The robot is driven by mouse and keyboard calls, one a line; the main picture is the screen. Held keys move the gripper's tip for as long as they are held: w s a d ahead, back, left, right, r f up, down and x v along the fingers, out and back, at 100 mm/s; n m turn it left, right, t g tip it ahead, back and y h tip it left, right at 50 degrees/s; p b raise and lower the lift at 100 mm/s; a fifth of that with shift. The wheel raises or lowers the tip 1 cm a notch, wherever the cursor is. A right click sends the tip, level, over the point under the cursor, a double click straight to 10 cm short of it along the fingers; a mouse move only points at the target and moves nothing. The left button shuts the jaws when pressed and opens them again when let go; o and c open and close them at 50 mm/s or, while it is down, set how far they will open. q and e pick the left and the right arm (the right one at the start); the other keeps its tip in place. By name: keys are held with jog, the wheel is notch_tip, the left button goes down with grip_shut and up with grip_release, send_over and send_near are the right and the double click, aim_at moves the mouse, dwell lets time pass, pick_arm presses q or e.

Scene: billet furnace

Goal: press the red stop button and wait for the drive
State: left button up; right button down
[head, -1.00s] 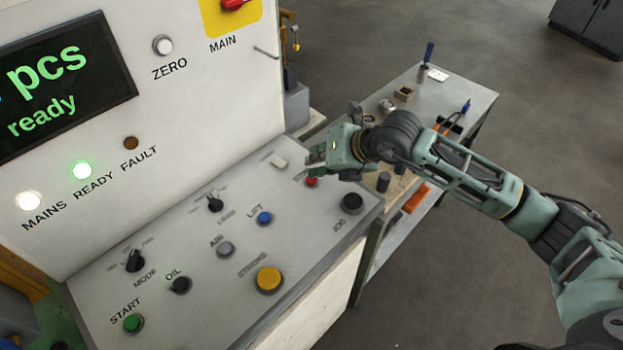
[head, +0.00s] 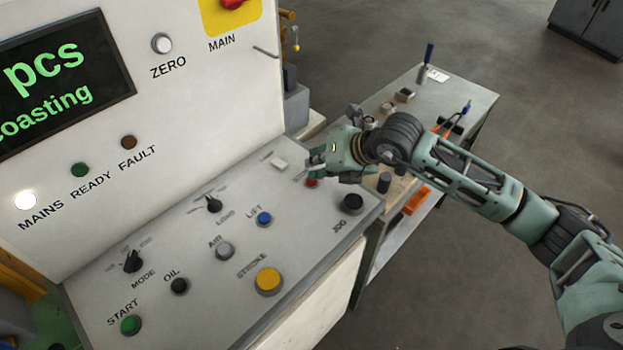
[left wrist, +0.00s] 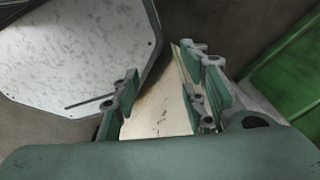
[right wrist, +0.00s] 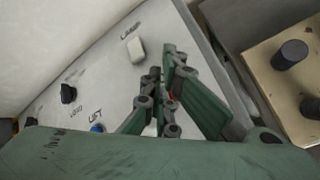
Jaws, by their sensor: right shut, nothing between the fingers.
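The red stop button (head: 311,183) sits on the sloping control panel (head: 215,275), partly covered by my right gripper (head: 318,163). In the right wrist view only a sliver of red shows between the shut fingers (right wrist: 163,72). The right gripper is shut and empty, right at the button; whether it touches the cap cannot be told. The display (head: 55,75) reads "pcs" and "oasting" in green, its left edge cut off. The MAINS lamp (head: 25,200) is lit white; the READY lamp (head: 80,170) and FAULT lamp (head: 128,142) are dark. My left gripper (left wrist: 158,95) is open and empty, away from the panel.
The yellow STROKE button (head: 268,281) is nearer. A bench (head: 465,90) with small parts stands behind the right arm.

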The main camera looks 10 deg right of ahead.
dwell(0.4)
jog(key=shift+r+p, duration=0.4)
jog(key=shift+r, duration=0.4)
notch_tip(320, 180, up, 5)
jog(key=p, duration=0.2)
jog(key=shift+p, duration=0.3)
jog(key=shift+a, duration=0.1)
dwell(0.4)
